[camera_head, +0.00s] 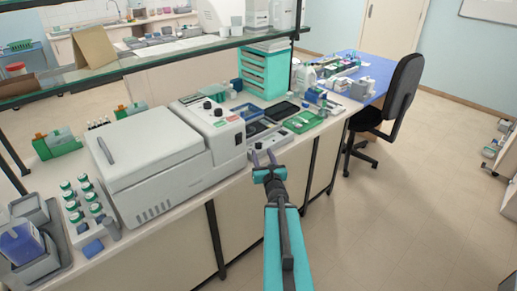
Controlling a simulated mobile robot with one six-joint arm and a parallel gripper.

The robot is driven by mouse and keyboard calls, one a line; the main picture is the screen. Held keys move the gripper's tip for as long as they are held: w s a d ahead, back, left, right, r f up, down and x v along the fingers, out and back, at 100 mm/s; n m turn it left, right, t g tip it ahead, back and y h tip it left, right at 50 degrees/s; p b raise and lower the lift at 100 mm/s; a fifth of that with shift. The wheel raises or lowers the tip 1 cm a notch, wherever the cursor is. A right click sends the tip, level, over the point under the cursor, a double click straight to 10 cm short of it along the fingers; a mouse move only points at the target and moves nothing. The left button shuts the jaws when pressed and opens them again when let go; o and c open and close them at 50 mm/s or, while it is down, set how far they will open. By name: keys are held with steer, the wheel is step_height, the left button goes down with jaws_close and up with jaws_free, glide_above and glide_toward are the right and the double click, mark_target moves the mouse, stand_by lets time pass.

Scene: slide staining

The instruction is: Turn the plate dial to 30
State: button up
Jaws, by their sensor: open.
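A low grey plate unit (285,140) sits at the front edge of the bench, just beyond my gripper. A small dark round part shows on its front, partly behind my fingers; I cannot read any setting on it. My gripper (264,156) is open and empty, its two fingers apart and pointing at the bench edge. I cannot tell whether a finger touches the unit. Dark knobs (207,104) also show on the panel of the large white machine (150,160) to the left.
A green tray (302,122) and a dark flat pad (280,110) lie behind the unit. A teal drawer stack (265,72) stands at the back. Capped bottles (85,195) and grey bins (35,255) are at far left.

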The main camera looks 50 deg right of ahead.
mark_target(259, 146)
steer(key=shift+w+d+f+b, duration=0.15)
steer(key=shift+w+b, duration=0.2)
steer(key=shift+b, duration=1)
steer(key=shift+w+d+f+b, duration=0.15)
steer(key=shift+w+b, duration=0.2)
steer(key=shift+b, duration=1)
steer(key=d+b, duration=0.1)
steer(key=b, duration=0.5)
steer(key=shift+w+r, duration=0.15)
steer(key=shift+w, duration=0.2)
steer(key=shift+w+d+r+p, duration=0.2)
steer(key=shift+w+p, duration=0.1)
steer(key=shift+w, duration=0.05)
steer(key=shift+p+x, duration=0.4)
steer(key=shift+x, duration=1.9)
steer(key=c, duration=1)
steer(key=shift+c, duration=0.2)
